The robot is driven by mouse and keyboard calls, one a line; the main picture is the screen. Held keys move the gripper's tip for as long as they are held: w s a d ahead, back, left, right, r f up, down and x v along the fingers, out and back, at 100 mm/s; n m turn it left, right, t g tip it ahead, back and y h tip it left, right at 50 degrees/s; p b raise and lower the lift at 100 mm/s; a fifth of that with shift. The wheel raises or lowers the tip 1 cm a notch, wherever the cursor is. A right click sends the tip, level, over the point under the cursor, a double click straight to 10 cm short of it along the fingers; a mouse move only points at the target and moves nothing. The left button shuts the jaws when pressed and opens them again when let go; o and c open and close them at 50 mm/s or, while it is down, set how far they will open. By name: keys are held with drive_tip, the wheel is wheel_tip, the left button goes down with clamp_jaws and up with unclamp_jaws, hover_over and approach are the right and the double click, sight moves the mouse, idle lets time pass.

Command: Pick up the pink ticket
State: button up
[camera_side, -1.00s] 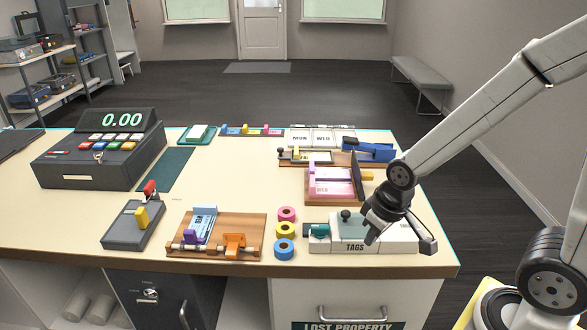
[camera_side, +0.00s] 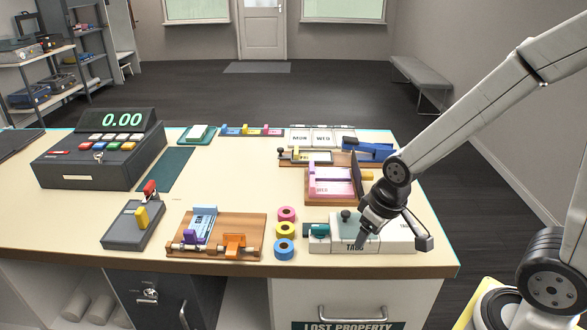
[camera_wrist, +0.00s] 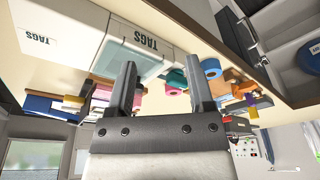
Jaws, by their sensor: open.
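The pink ticket (camera_side: 335,188), marked WED, lies on a wooden board (camera_side: 315,200) at the back right of the counter, partly under a pink bar. Pink also shows in the wrist view (camera_wrist: 103,93), partly behind a finger; I cannot tell there which part is the ticket. My gripper (camera_side: 362,243) is low over the white TAGS box, in front of and to the right of the ticket. In the wrist view its two fingers (camera_wrist: 160,85) stand apart with nothing held between them.
A dark upright plate (camera_side: 357,176) stands at the ticket's right. Tape rolls (camera_side: 284,230) and a wooden board with a blue ticket (camera_side: 203,222) are to the left. The counter's middle is clear.

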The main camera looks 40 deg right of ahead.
drive_tip(key=w+d+r+m+g, duration=0.1)
drive_tip(key=w+d+m, duration=0.1)
drive_tip(key=w, duration=0.6)
drive_tip(key=w+d+r+m, duration=0.1)
drive_tip(key=w+d+m, duration=0.15)
drive_tip(key=w, duration=0.55)
drive_tip(key=m+g, duration=0.1)
drive_tip(key=m, duration=0.3)
hover_over(313, 178)
drive_tip(key=a, duration=0.1)
drive_tip(key=shift+s, duration=0.3)
drive_tip(key=shift+w+d+g, duration=0.3)
drive_tip(key=shift+w+d, duration=0.15)
drive_tip(key=shift+f, duration=0.1)
drive_tip(key=shift+f, duration=1.25)
drive_tip(key=shift+s+f, duration=0.15)
drive_tip(key=shift+f, duration=2.45)
